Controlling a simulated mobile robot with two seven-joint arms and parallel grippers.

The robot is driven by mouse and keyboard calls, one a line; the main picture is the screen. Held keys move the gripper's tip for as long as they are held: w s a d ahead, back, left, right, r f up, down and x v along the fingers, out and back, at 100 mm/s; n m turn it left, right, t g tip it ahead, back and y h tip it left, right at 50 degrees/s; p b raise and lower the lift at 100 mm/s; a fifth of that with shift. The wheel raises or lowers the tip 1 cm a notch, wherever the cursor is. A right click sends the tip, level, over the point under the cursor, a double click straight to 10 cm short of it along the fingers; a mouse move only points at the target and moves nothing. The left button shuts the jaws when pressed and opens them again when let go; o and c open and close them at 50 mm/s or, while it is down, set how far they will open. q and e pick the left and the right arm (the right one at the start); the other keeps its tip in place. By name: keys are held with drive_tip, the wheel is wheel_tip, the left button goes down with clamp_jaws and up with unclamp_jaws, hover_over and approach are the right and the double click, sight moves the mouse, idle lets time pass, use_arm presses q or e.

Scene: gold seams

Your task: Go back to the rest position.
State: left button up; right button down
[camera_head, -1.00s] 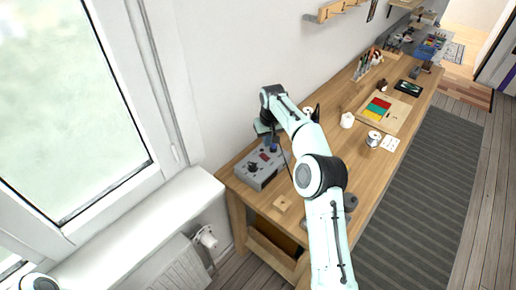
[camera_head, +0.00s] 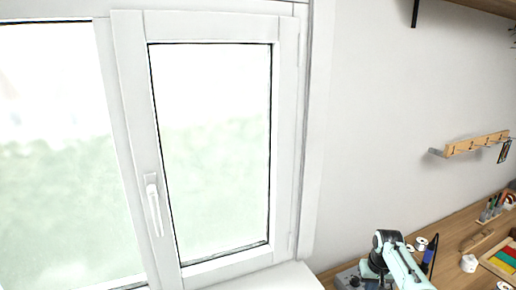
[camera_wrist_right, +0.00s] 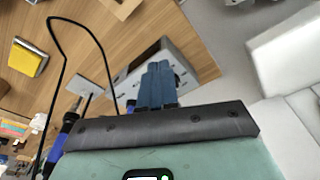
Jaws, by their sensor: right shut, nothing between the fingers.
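My right arm (camera_head: 402,268) shows at the bottom right of the head view, beside the grey station box (camera_head: 347,278). In the right wrist view my right gripper (camera_wrist_right: 157,76) has its dark blue fingers together, with nothing between them. The grey box (camera_wrist_right: 185,68) lies just beyond the fingertips in that view; I cannot tell the exact gap. A blue-handled tool (camera_wrist_right: 66,122) with a black cable loop stands left of the gripper. My left gripper is in neither view.
The wooden table (camera_head: 449,232) runs along the wall at the right, with a white cup (camera_head: 469,263) and a colored board (camera_head: 505,257) on it. A white window (camera_head: 210,150) with a handle fills the left. A hook rail (camera_head: 475,144) is on the wall.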

drive_tip(key=s+a+f+y, duration=0.1)
drive_tip(key=s+a+f, duration=0.2)
drive_tip(key=a+f, duration=0.35)
drive_tip(key=s+a+f+g+y, duration=0.1)
drive_tip(key=s+a+f, duration=0.25)
drive_tip(key=f, duration=0.65)
drive_tip(key=s+a+f+y, duration=0.1)
drive_tip(key=s+a+f, duration=0.3)
drive_tip(key=f, duration=0.4)
drive_tip(key=s+a+f, duration=0.2)
drive_tip(key=s+a, duration=0.1)
drive_tip(key=s, duration=0.6)
drive_tip(key=s+a+f+m, duration=0.1)
drive_tip(key=s+a+f, duration=0.2)
drive_tip(key=s, duration=0.7)
drive_tip(key=s+a+f+m+y, duration=0.1)
drive_tip(key=s+a+f, duration=0.1)
drive_tip(key=s, duration=0.7)
drive_tip(key=shift+s+a+f+g, duration=0.15)
drive_tip(key=shift+a+f+g, duration=0.1)
drive_tip(key=shift+a+g, duration=0.2)
